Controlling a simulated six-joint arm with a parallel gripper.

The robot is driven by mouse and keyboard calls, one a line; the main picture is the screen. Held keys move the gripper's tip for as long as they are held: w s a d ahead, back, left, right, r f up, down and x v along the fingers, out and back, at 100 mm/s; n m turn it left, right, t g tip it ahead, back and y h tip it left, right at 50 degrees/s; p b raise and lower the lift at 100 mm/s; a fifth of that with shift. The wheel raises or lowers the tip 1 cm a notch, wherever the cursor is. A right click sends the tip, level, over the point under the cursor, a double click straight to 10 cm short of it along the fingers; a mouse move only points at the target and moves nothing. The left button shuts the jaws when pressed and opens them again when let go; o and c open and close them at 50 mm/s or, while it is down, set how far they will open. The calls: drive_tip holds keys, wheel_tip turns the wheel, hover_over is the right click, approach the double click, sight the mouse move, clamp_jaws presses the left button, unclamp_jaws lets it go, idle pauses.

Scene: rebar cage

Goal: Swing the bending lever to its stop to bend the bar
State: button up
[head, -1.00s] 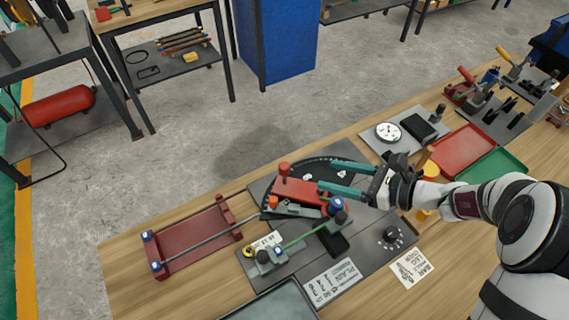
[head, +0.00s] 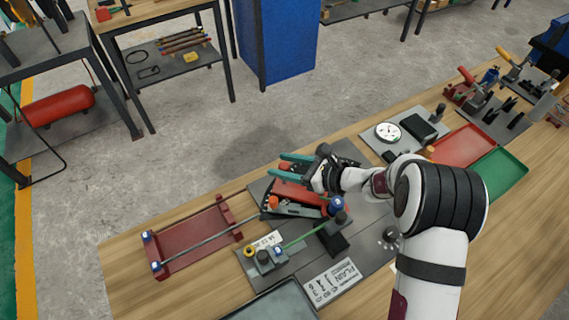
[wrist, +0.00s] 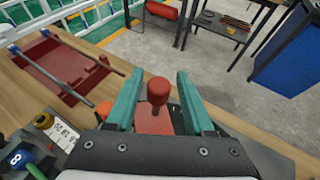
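The red bending lever (head: 300,190) lies on the bender plate (head: 370,222) on the bench, mostly below my gripper in the head view. Its upright red knob (wrist: 158,91) stands between my two teal fingers in the wrist view, with a gap on each side. My gripper (head: 279,163) is open; it also shows in the wrist view (wrist: 157,75). In the head view the knob is largely hidden by the fingers. The straight grey bar (head: 205,238) runs from the red support stand (head: 190,240) to the bender beside an orange knob (head: 272,202).
A green rod (head: 303,237) spans dark blocks at the plate's front. A dial gauge (head: 386,132), a red tray (head: 463,146) and a green tray (head: 500,172) lie to the right. A grey tray (head: 272,305) is at the front edge.

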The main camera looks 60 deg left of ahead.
clamp_jaws()
idle(1.1)
drive_tip(key=shift+d, duration=0.1)
